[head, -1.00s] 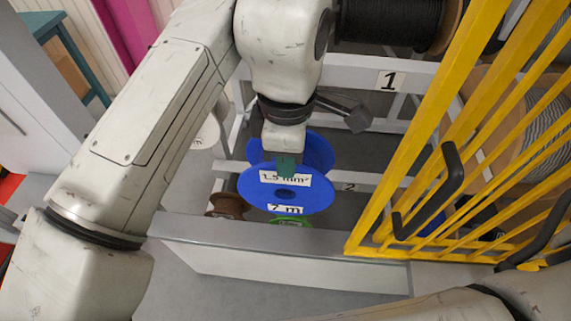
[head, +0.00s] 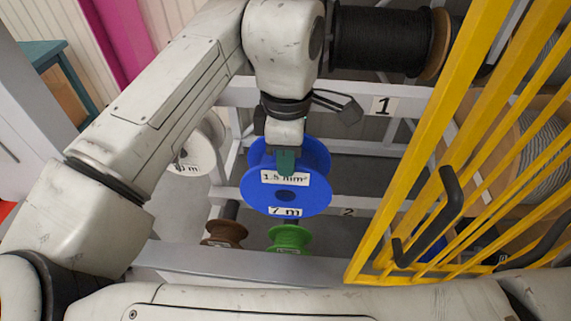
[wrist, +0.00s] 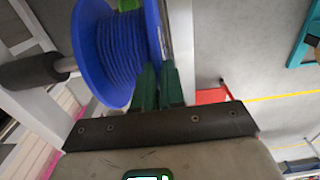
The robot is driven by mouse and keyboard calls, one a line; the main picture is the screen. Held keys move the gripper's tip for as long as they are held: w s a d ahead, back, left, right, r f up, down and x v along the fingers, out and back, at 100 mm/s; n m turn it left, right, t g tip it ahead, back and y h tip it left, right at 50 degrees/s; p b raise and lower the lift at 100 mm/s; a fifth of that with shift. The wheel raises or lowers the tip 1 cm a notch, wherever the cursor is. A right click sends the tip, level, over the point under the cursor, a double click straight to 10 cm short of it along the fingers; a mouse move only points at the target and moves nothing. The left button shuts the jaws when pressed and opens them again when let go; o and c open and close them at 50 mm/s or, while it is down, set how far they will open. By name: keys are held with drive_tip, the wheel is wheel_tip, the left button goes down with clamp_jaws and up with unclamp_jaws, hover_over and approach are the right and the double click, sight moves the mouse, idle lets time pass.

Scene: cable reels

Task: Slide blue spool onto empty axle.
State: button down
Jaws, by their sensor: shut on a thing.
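The blue spool (head: 262,196) hangs in front of the rack's lower rail, its labelled flange facing me. My gripper (head: 286,162), with green fingertips, is shut on the top of its near flange. In the wrist view the spool (wrist: 112,50), wound with blue cable, is left of my fingers (wrist: 158,88), which pinch one flange. A dark axle (wrist: 32,72) with a paler tip points at the spool's far side there. I cannot tell whether the tip touches or enters the hub. In the head view the spool hides the place behind it.
The grey rack (head: 235,92) has labels 1 (head: 381,106) and 2 (head: 348,212). A black cable reel (head: 385,40) fills the upper axle. A yellow barred gate (head: 415,165) stands close on the right. Brown (head: 222,232), green (head: 289,238) and white (head: 195,150) spools are nearby.

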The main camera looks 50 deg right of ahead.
drive_tip(key=shift+w+d+r, duration=0.1)
drive_tip(key=shift+w+d, duration=0.25)
drive_tip(key=shift+d, duration=0.2)
drive_tip(key=shift+w+d+r, duration=0.1)
drive_tip(key=shift+w+d, duration=0.25)
drive_tip(key=shift+d, duration=0.2)
drive_tip(key=shift+w+d+f+p, duration=0.1)
drive_tip(key=shift+w+d+p, duration=0.6)
drive_tip(key=shift+d, duration=0.35)
drive_tip(key=shift+w+d+r+p, duration=0.1)
drive_tip(key=shift+w+d+p, duration=0.55)
drive_tip(key=shift+d, duration=0.45)
drive_tip(key=shift+w+d+f+p, duration=0.1)
drive_tip(key=shift+w+d+p, duration=0.6)
drive_tip(key=shift+d, duration=0.35)
drive_tip(key=shift+w+f, duration=0.1)
drive_tip(key=shift+f, duration=0.3)
drive_tip(key=c, duration=1.1)
unclamp_jaws()
drive_tip(key=shift+c, duration=0.2)
wheel_tip(320, 180, up, 11)
drive_tip(key=shift+f, duration=0.15)
